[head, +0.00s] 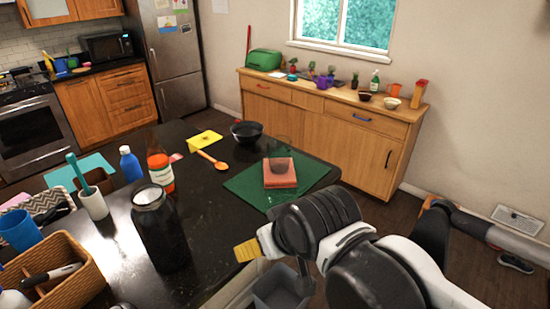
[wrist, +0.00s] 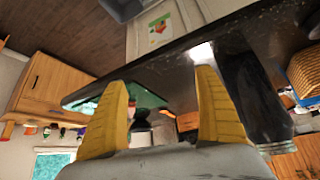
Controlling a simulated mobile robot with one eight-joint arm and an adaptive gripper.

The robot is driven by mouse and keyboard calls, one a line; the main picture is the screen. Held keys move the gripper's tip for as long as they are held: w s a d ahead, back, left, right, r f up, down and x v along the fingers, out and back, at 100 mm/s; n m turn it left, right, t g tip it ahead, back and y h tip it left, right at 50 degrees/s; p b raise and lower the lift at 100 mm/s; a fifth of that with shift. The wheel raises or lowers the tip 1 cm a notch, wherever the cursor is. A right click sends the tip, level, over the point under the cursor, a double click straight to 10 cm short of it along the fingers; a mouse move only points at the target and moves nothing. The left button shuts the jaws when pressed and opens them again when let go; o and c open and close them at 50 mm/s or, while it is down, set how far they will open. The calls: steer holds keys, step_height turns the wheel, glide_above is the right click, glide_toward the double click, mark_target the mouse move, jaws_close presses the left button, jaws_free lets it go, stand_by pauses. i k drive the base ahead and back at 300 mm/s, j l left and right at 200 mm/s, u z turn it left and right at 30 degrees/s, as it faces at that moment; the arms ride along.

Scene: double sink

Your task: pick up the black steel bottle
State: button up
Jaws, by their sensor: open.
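The black bottle (head: 160,235), a large dark cylinder with a pale round top, stands upright on the dark counter in the head view. In the wrist view, which is turned over, a dark cylinder that looks like this bottle (wrist: 252,95) is just right of the right finger, outside the jaws. My gripper (head: 247,250) is right of the bottle in the head view, by the counter's edge, and apart from it. In the wrist view, the two yellow fingers of my gripper (wrist: 160,85) are spread wide, with nothing held between them.
A wicker basket (head: 75,282) and blue cup (head: 19,231) stand left of the bottle. A white cup with a brush (head: 93,203), a blue bottle (head: 130,165) and an orange-labelled bottle (head: 160,172) are behind it. A green mat (head: 245,188) lies to the right.

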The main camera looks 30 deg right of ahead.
mark_target(155, 218)
steer(key=k+j+z, duration=0.1)
steer(key=j, duration=0.25)
steer(key=k+j+z, duration=0.1)
steer(key=j, duration=0.3)
steer(key=k+j+z, duration=0.1)
steer(key=j, duration=0.2)
steer(key=k+j+z, duration=0.15)
steer(key=j, duration=0.2)
steer(key=k+j+z, duration=0.1)
steer(key=j, duration=0.25)
steer(key=k, duration=0.1)
